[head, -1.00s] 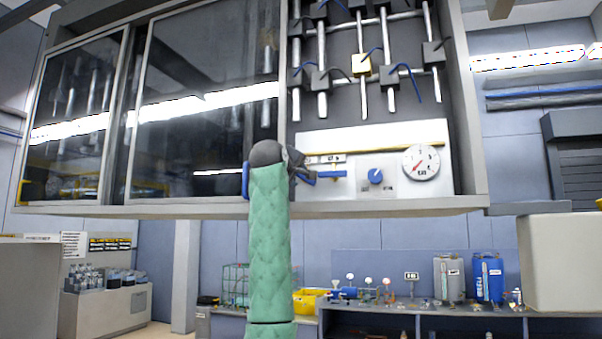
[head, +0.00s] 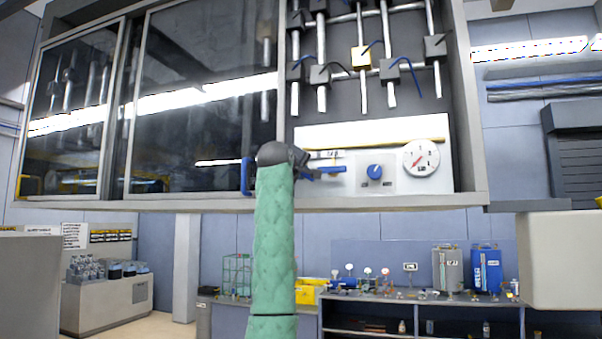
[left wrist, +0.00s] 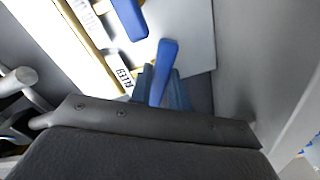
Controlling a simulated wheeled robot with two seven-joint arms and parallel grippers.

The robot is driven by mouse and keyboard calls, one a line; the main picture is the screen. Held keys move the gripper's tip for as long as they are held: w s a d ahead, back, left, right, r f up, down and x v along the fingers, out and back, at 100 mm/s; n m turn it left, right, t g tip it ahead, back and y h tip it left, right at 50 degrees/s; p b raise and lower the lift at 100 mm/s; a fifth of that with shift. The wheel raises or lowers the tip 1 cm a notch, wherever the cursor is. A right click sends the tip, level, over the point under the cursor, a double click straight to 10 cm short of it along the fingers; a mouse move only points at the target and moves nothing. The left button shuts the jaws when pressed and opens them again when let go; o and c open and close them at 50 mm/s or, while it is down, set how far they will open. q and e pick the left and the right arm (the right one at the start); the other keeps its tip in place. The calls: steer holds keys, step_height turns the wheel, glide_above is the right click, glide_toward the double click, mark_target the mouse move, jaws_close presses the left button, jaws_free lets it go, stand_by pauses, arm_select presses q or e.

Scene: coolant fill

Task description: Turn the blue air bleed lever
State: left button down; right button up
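The blue air bleed lever (head: 328,170) lies roughly level on the white panel (head: 400,135), under a yellow rod and a small label. My left gripper (head: 303,167) is at the lever's left end, mostly hidden behind my wrist. In the left wrist view, a blue bar (left wrist: 162,70), which looks like the lever, stands between the dark bluish fingers of the left gripper (left wrist: 162,92), beside a label reading BLEED. Contact and finger closure are unclear there. My right gripper is not in view.
A blue knob (head: 375,170) and a round gauge (head: 421,158) are right of the lever. A blue door handle (head: 246,176) is just left of my wrist, on the dark glass doors (head: 200,90). Metal rods with valve blocks (head: 361,57) hang above.

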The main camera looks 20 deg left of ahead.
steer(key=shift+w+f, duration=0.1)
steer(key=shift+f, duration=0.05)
arm_select(q)
steer(key=shift+f+m+b, duration=0.1)
steer(key=shift+m+b, duration=0.3)
steer(key=shift+a+m+b, duration=0.1)
steer(key=shift+m+b, duration=0.35)
steer(key=shift+m, duration=0.15)
steer(key=m+b, duration=0.2)
steer(key=m, duration=0.2)
steer(key=shift+a, duration=0.1)
steer(key=m+b, duration=0.1)
steer(key=m, duration=0.3)
steer(key=shift+m+b, duration=0.35)
steer(key=shift+m, duration=0.35)
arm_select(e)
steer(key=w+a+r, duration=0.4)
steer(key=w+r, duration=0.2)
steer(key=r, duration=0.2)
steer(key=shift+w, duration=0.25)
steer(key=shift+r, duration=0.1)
arm_select(q)
steer(key=c, duration=1.3)
jaws_free()
